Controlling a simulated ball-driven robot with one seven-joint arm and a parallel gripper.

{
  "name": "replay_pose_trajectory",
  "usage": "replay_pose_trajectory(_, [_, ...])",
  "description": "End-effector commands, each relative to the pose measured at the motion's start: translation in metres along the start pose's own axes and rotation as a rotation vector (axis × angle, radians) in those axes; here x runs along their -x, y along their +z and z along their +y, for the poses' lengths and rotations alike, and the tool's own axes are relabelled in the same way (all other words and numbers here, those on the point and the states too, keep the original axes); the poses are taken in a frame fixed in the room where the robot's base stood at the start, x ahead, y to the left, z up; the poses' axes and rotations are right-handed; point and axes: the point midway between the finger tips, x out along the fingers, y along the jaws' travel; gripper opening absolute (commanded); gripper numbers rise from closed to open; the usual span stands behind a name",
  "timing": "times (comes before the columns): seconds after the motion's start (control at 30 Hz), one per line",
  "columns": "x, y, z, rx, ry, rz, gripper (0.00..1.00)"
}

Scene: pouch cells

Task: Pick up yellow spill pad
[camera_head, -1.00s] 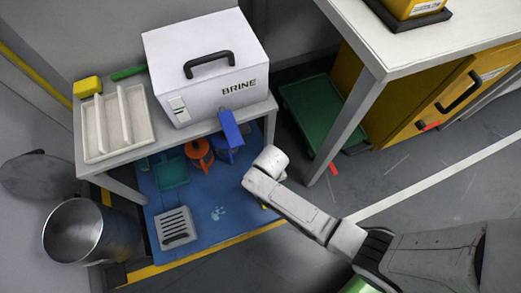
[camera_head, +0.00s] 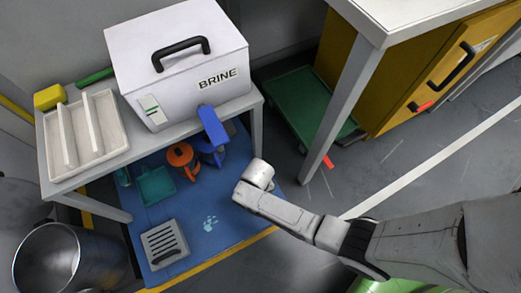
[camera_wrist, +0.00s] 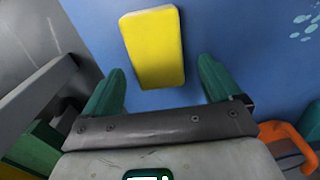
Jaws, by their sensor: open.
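In the wrist view, a yellow spill pad (camera_wrist: 153,46) lies flat on the blue mat (camera_wrist: 225,30), straight ahead of my gripper (camera_wrist: 158,78). My gripper's two green fingers are spread apart with nothing held between them. The near end of the pad reaches toward the gap between the fingertips; I cannot tell the height between them. In the head view, my arm's white end (camera_head: 258,175) is over the right part of the mat. It hides the fingers, and the pad on the mat is not visible there.
A white BRINE box (camera_head: 180,65), a divided tray (camera_head: 88,138) and another yellow block (camera_head: 49,97) stand on the bench. An orange jug (camera_head: 183,157), blue jug (camera_head: 212,135) and grey grate (camera_head: 165,243) are on the mat. A metal bin (camera_head: 65,262) stands lower left.

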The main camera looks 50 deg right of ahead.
Motion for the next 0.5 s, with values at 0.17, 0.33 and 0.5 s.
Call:
replay_pose_trajectory(0.17, [-0.027, 0.001, 0.002, 0.000, 0.000, 0.000, 0.92])
replay_pose_trajectory(0.33, [-0.029, 0.001, 0.002, 0.001, 0.000, 0.000, 0.92])
replay_pose_trajectory(0.5, [-0.028, 0.001, 0.002, 0.001, 0.000, 0.000, 0.86])
